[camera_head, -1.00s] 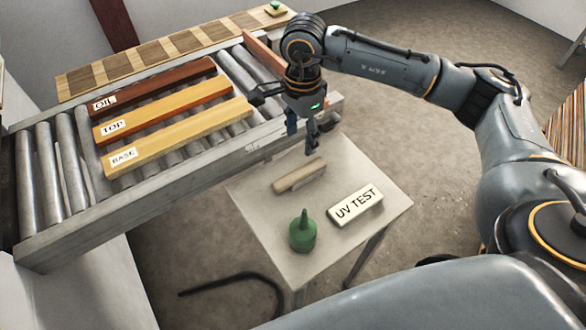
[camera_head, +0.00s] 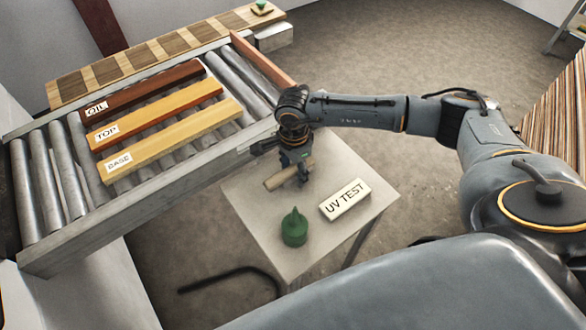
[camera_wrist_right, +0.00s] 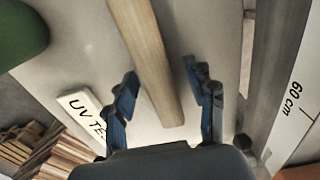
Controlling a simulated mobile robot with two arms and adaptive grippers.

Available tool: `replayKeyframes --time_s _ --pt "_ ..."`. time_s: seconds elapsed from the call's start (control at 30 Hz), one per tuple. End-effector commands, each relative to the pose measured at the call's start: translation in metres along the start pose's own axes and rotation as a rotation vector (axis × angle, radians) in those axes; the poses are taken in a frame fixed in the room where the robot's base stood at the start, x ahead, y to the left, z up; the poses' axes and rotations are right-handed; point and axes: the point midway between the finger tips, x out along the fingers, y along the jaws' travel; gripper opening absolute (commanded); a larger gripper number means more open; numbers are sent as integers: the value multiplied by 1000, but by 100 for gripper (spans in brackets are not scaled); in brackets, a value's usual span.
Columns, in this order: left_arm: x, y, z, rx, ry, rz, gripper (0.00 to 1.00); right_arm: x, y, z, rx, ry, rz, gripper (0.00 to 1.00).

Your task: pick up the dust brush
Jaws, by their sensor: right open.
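The dust brush shows as a pale wooden block-like handle (camera_head: 282,178) lying on the small side table, partly hidden by my right gripper in the head view. In the right wrist view the wooden handle (camera_wrist_right: 148,62) runs between the fingers. My right gripper (camera_head: 303,180) is over the brush, pointing down. In the wrist view its two blue fingers (camera_wrist_right: 163,97) stand apart on either side of the handle, with a gap on both sides. No bristles can be made out. My left gripper is not in view.
The small table (camera_head: 258,208) also holds a green bottle-like object (camera_head: 294,228) and a white UV TEST block (camera_head: 345,200). The roller conveyor (camera_head: 58,235) with OIL, TOP and BASE boards (camera_head: 170,138) borders the table's back left.

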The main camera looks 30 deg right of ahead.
Motion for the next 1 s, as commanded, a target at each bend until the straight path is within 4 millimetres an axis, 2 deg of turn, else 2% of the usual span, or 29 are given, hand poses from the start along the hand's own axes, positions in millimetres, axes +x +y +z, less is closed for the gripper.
replayKeyframes --time_s 0.23,0.27,0.5,0.83,1.0 --pt "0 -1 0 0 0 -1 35 3 0 0 -1 0 -1 55" --pt "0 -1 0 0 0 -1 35 3 0 0 -1 0 -1 51" --pt "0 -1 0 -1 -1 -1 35 3 0 0 0 0 0 2" --pt "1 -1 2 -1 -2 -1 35 -1 -1 0 0 -1 -2 0" --pt "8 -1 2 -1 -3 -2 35 -25 -1 0 -1 0 -6 0"
